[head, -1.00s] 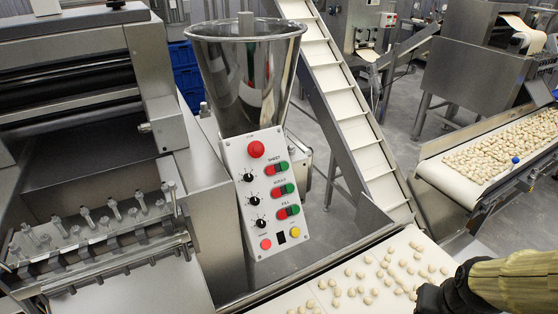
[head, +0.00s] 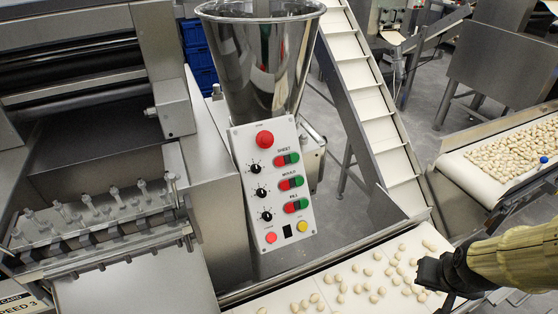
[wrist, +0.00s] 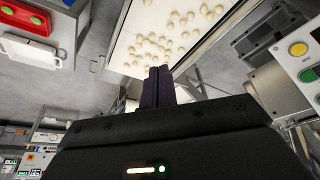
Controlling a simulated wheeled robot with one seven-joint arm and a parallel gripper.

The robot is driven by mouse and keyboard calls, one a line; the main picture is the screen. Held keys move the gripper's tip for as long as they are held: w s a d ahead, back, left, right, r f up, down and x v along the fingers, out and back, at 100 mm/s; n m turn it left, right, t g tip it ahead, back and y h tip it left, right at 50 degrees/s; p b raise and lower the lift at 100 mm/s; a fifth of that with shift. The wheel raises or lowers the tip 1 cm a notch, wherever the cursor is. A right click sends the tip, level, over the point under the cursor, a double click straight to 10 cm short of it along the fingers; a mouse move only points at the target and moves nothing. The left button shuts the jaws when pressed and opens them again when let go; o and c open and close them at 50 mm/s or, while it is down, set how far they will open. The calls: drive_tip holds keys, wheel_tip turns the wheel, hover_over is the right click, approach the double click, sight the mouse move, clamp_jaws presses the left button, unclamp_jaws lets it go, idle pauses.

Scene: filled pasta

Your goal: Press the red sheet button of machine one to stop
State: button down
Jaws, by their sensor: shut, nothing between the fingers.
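The control panel (head: 272,190) is a tilted white plate below the steel hopper in the head view. The red sheet button (head: 282,160) is the red half of the red-green pair under the label SHEET, below a large round red button (head: 264,139). Mould (head: 285,185) and fill (head: 290,208) pairs sit below it. My gripper (wrist: 158,75) is shut and empty in the wrist view, fingers in front of the pasta belt. In the head view its dark body is at the lower right, well apart from the panel; its fingertips are hard to make out there.
A pasta belt (head: 285,297) runs below the panel. The steel hopper (head: 262,70) and an inclined conveyor (head: 372,115) stand behind. A roller machine (head: 120,200) is at left, another pasta belt (head: 480,185) at right. The wrist view shows a panel with a yellow button (wrist: 299,49) at right.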

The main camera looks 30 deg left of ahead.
drive_tip(key=w+a+n+t+y+p, duration=0.1)
drive_tip(key=w+a+n+t+y, duration=0.1)
drive_tip(key=w+a, duration=0.4)
drive_tip(key=n+t+y+p, duration=0.3)
drive_tip(key=y+p, duration=0.1)
drive_tip(key=y, duration=0.6)
approach(279, 162)
drive_tip(key=d+f, duration=0.4)
drive_tip(key=d, duration=0.3)
drive_tip(key=s+a+r+m+t+y+p, duration=0.1)
drive_tip(key=a+r+m+t+y, duration=0.2)
drive_tip(key=r, duration=0.4)
drive_tip(key=a+y, duration=0.1)
drive_tip(key=a, duration=0.1)
drive_tip(key=shift+s+a+r+y+p, duration=0.15)
drive_tip(key=shift+s+a+y+p, duration=0.15)
drive_tip(key=shift+y, duration=0.1)
drive_tip(key=shift+w+a+f+b, duration=0.55)
drive_tip(key=shift+w+a+f, duration=0.25)
drive_tip(key=shift+a, duration=0.15)
drive_tip(key=shift+w+a+f+b, duration=0.55)
drive_tip(key=shift+w+a+f, duration=0.25)
drive_tip(key=shift+a, duration=0.2)
drive_tip(key=shift+w+a+f+b, duration=0.55)
drive_tip(key=shift+w+a+f, duration=0.25)
drive_tip(key=shift+a, duration=0.15)
